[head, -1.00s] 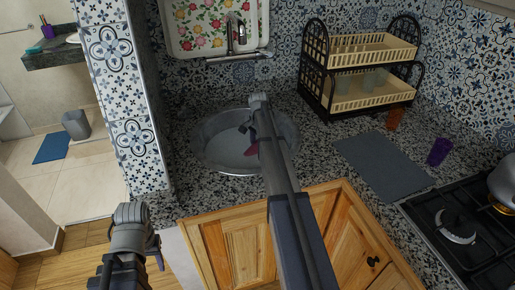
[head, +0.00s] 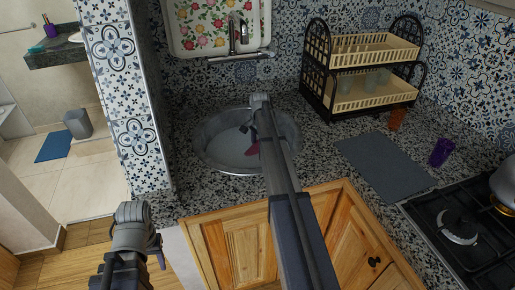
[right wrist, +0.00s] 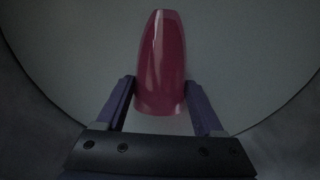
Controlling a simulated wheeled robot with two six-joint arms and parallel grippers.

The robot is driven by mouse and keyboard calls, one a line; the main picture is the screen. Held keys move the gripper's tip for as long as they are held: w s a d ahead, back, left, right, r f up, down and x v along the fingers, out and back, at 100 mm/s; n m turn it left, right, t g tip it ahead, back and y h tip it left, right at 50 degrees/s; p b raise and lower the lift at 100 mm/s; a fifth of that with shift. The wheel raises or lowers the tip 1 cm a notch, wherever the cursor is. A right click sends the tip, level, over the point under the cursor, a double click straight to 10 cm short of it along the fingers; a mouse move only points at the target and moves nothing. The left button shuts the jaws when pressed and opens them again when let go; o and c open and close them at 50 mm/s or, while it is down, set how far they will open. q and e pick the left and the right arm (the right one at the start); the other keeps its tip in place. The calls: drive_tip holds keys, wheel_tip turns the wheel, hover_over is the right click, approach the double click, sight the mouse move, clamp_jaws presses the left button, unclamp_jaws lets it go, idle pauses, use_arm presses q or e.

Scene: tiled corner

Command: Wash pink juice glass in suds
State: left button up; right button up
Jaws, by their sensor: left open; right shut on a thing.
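The pink juice glass (right wrist: 162,60) is between the fingers of my right gripper (right wrist: 160,102) in the right wrist view, with the grey sink surface behind it. In the head view, the pink glass (head: 254,149) shows only as a small patch beside my right arm, inside the round sink basin (head: 215,152). My right gripper is shut on the glass and mostly hidden by its own arm there. The basin looks plain grey; I cannot make out suds. My left gripper (head: 160,252) is open and empty, low at the left, away from the counter.
A dish rack (head: 375,92) with clear glasses stands at the back right. An orange glass (head: 397,119), a purple glass (head: 440,152) and a grey mat (head: 385,166) are on the counter. The stove (head: 465,240) is at the right. A faucet (head: 240,40) is above the sink.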

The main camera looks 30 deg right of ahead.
idle(0.4)
drive_tip(key=shift+w+a, duration=0.1)
drive_tip(key=shift+a, duration=0.35)
drive_tip(key=shift+d, duration=0.1)
drive_tip(key=shift+d, duration=0.5)
drive_tip(key=shift+a, duration=0.15)
drive_tip(key=shift+a, duration=0.45)
drive_tip(key=shift+r, duration=0.15)
wheel_tip(320, 180, up, 18)
drive_tip(key=p, duration=1.7)
drive_tip(key=shift+f+p, duration=0.25)
drive_tip(key=shift+p, duration=0.15)
